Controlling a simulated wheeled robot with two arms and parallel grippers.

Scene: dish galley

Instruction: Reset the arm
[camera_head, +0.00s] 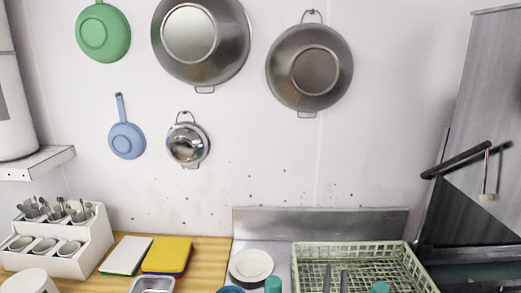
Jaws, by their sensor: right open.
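My right gripper (336,280) shows only as two dark grey fingertips at the bottom edge of the head view. They point up in the picture, with a narrow gap between them, and appear in front of the pale green dish rack (300,250). The gripper is open and I see nothing between the fingers. The rest of the right arm is out of frame below. My left gripper and left arm are not in view.
Yellow (167,254) and white (127,255) boards, a metal pan (153,285) and a cutlery holder (92,241) stand left. Pans and colanders hang on the wall.

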